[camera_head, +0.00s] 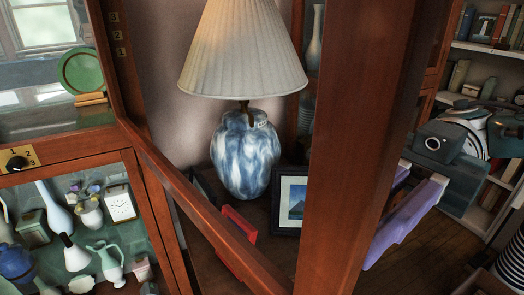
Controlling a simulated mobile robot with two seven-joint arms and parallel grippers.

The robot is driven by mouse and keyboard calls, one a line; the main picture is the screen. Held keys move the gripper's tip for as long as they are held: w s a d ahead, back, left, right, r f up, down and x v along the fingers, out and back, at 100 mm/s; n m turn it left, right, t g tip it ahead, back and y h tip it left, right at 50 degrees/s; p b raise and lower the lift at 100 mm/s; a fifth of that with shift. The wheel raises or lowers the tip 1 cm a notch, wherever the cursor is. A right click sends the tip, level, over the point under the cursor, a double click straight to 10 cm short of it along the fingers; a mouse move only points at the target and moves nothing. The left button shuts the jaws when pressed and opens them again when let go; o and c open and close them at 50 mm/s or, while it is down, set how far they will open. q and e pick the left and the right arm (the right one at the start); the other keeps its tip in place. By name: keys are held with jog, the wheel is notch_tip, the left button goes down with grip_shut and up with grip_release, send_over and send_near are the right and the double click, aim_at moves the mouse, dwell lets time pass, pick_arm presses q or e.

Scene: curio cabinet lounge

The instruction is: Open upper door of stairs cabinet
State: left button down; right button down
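The stairs cabinet (68,146) fills the left side, with an upper and a lower compartment. Its upper compartment shows a green plate (81,73). A wooden door frame (364,150), apparently the upper door, stands swung out from the cabinet. Its bottom rail (205,210) runs from the cabinet towards me, and its wide upright lies right of the middle. My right gripper (385,222), grey with purple fingers, is at the right, beyond that upright. Its fingers look spread, with nothing seen between them; the upright hides part of them. My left gripper is not in view.
A blue-and-white lamp (245,155) with a cream shade (245,50) stands behind the door frame. A picture frame (291,203) and a red object (239,225) are near it. The lower compartment holds several vases and a clock (120,204). Bookshelves (486,60) stand at the right.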

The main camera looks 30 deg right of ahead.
jog(key=shift+d, duration=0.3)
jog(key=shift+a, duration=0.1)
jog(key=c, duration=0.9)
grip_release()
jog(key=d+b, duration=0.1)
jog(key=d, duration=0.2)
jog(key=w+d+b, duration=0.1)
jog(key=d+b, duration=0.1)
jog(key=d, duration=0.1)
jog(key=w+d+b, duration=0.1)
jog(key=d, duration=0.3)
jog(key=shift+b, duration=0.4)
jog(key=shift+s+a, duration=0.1)
